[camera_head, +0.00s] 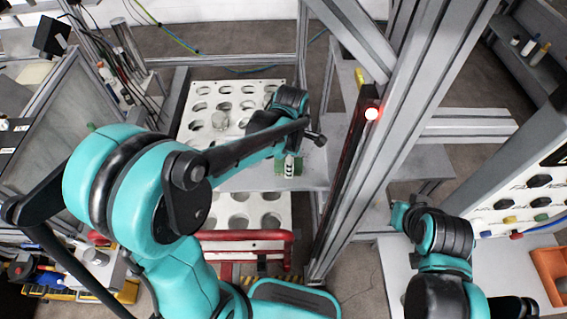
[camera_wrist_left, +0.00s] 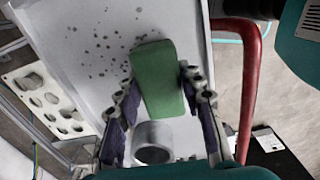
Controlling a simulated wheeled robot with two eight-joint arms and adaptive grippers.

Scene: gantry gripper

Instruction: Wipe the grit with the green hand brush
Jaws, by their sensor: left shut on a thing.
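The green hand brush (camera_wrist_left: 160,75) is a green block between the fingers of my left gripper (camera_wrist_left: 162,100), which is shut on it. In the head view a bit of the brush (camera_head: 279,167) shows beside my left gripper (camera_head: 289,168), over the grey table plate (camera_head: 240,182). The grit (camera_wrist_left: 105,45) is a scatter of dark specks on the pale plate, left of and ahead of the brush in the wrist view. I cannot tell whether the brush touches the plate. My right arm is at the lower right of the head view; its gripper does not show.
A short grey metal cylinder (camera_wrist_left: 153,143) shows behind the brush. White hole racks (camera_head: 245,209) flank the plate. A red tubular frame (camera_head: 245,236) is at the front. A tall aluminium gantry post (camera_head: 395,130) stands just right of the plate.

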